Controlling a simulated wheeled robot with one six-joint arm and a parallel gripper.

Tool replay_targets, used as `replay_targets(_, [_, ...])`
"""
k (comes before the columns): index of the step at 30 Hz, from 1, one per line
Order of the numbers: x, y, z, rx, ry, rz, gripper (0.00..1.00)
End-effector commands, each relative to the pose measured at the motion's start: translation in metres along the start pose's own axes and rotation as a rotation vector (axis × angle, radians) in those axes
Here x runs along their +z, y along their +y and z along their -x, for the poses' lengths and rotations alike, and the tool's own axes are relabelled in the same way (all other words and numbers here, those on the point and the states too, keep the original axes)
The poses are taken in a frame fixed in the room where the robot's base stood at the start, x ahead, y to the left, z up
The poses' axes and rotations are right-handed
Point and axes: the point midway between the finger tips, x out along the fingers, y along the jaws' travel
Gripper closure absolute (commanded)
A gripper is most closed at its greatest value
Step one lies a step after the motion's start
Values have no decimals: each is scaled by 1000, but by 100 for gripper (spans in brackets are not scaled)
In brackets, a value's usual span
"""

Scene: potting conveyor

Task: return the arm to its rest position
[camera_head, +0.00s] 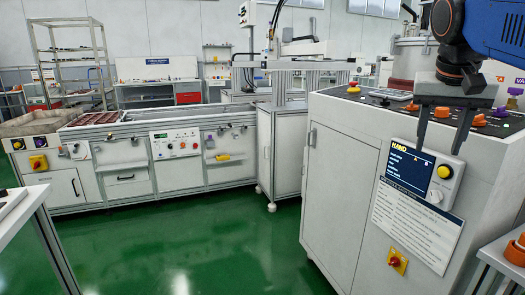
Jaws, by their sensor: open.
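My gripper (443,140) hangs at the upper right of the head view. Its two dark fingers point down and stand apart, with nothing between them. It is in front of the white control cabinet (345,185), near the cabinet's top edge and above the hand panel (421,170). I cannot tell whether a finger touches the cabinet. My blue and black arm reaches in from the top right corner and hides part of the cabinet top.
A conveyor line (185,150) runs along the left. A white table edge (22,205) is at the lower left. An orange part (514,250) is at the lower right. Green floor (190,250) is clear between.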

Motion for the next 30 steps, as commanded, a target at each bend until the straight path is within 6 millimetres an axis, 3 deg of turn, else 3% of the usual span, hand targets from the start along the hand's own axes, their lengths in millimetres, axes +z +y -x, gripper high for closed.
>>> replay_targets(1, [21,-2,-15,-18,-2,41,54])
replay_targets(12, [174,-18,-138,-168,9,327,54])
replay_targets(18, [244,-18,-195,-226,22,431,54])
replay_targets(24, [274,-17,-220,-249,30,472,54])
replay_targets(30, [275,-17,-222,-251,30,475,54])
